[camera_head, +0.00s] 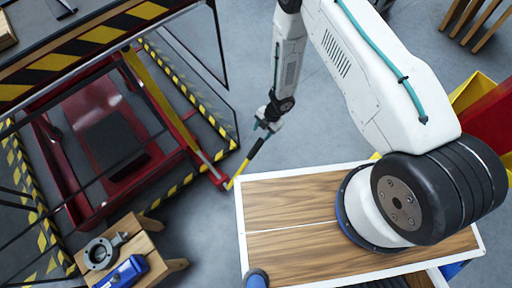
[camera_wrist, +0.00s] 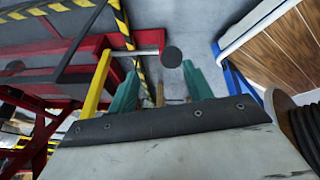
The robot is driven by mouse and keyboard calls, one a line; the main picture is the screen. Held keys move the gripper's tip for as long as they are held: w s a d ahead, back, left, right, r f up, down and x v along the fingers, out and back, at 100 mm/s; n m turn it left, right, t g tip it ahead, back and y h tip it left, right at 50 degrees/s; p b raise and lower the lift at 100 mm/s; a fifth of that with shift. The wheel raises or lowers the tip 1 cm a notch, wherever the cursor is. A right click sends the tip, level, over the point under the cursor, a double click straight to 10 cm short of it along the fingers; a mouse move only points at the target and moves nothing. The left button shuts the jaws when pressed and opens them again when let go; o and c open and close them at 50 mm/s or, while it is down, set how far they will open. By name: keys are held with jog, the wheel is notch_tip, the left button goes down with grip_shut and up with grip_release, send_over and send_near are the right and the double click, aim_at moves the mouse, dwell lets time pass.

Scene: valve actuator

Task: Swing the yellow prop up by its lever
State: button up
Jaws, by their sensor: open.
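The yellow prop (camera_head: 158,95) is a long, slanting bar beside the red frame in the head view. Near its lower end, a short lever with a black grip (camera_head: 254,151) and a yellow lower part points up toward my gripper (camera_head: 267,125). My gripper is just above the grip's upper end and looks apart from it. In the wrist view, my gripper (camera_wrist: 161,74) has its two teal fingers spread with nothing held. A dark round end (camera_wrist: 172,57) shows beyond and between the fingertips. A yellow bar (camera_wrist: 96,86) stands left of the left finger.
A red frame (camera_head: 180,125) with black-and-yellow striped edges (camera_head: 100,35) stands at the left. A wood-topped table (camera_head: 285,215) is at the lower right. A small wooden stool (camera_head: 150,240) holds a grey ring part (camera_head: 100,253) and a blue tool (camera_head: 122,272). Grey floor lies between.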

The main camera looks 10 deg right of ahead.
aim_at(256, 148)
jog(key=shift+s+a+f+g, duration=0.25)
jog(key=shift+s+f+g, duration=0.15)
jog(key=shift+s+f, duration=0.75)
jog(key=x, duration=0.6)
jog(key=shift+a, duration=0.1)
jog(key=shift+s+a+f, duration=0.15)
jog(key=shift+a+f, duration=0.1)
jog(key=shift+f, duration=0.35)
